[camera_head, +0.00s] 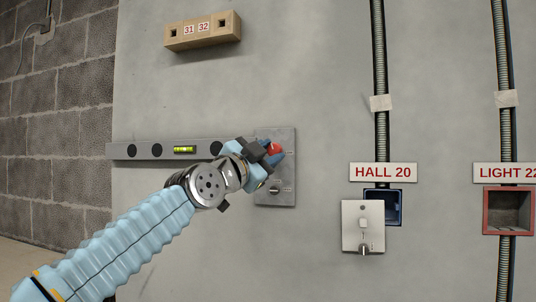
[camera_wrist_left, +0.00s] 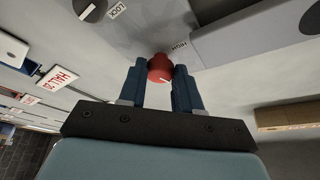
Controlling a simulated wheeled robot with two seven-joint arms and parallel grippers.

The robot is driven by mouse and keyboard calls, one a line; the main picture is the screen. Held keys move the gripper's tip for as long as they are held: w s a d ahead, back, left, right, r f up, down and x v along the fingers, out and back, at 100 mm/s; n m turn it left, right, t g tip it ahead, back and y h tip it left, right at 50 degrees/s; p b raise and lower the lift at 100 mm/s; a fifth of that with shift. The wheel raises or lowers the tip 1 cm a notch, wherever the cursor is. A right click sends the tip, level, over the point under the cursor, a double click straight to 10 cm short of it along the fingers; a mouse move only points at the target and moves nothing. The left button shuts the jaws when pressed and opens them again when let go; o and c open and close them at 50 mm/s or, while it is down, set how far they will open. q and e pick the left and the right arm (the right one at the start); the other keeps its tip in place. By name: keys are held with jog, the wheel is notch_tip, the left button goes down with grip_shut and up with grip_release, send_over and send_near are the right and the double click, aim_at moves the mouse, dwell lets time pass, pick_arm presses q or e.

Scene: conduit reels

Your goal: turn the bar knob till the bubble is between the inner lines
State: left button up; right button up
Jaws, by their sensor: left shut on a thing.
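The red bar knob (camera_head: 274,148) sits on a grey plate (camera_head: 286,134) on the wall, at the right end of the grey level bar (camera_head: 125,151). My left gripper (camera_head: 268,153) is shut on the knob. The bar looks nearly level. My right gripper is not in view.
A second knob marked LOCK (camera_wrist_left: 88,8) shows in the left wrist view. A wooden block (camera_head: 202,31) marked 31 and 32 is above the bar. To the right are the HALL 20 sign (camera_head: 383,172), a blue box (camera_head: 396,210), a switch plate (camera_head: 351,241) and a red box (camera_head: 488,222).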

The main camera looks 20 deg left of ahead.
pick_arm(q)
jog(key=shift+a+f+m+g+h+b, duration=0.15)
jog(key=shift+m+g+h+b, duration=0.15)
jog(key=shift+m+b, duration=0.4)
jog(key=shift+r+m+g+p, duration=0.35)
jog(key=shift+m+g+p, duration=0.05)
jog(key=shift+m, duration=1.1)
jog(key=o, duration=1)
jog(key=shift+o, duration=0.2)
